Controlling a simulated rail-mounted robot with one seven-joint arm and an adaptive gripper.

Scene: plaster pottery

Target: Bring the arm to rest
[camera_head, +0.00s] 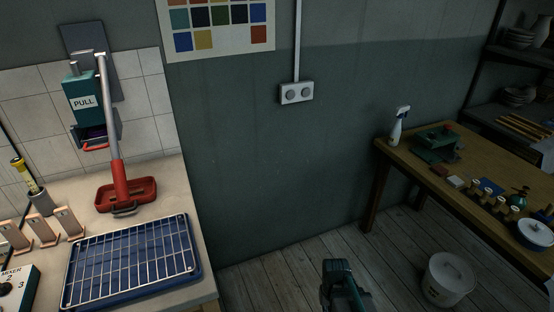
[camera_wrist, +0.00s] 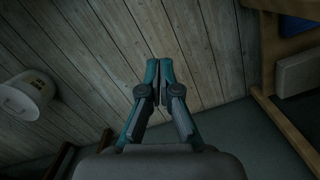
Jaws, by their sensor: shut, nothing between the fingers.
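My gripper (camera_wrist: 158,62) is in the middle of the wrist view, its teal and dark grey fingers closed together with nothing between them. It points at bare wooden floorboards (camera_wrist: 110,50).
A pale counter (camera_head: 188,178) at left holds a blue tray with a wire rack (camera_head: 135,260) and a red dish (camera_head: 128,192). A wooden table (camera_head: 420,172) stands at right. A white lidded bucket (camera_head: 447,280) is on the floor, also in the wrist view (camera_wrist: 25,98).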

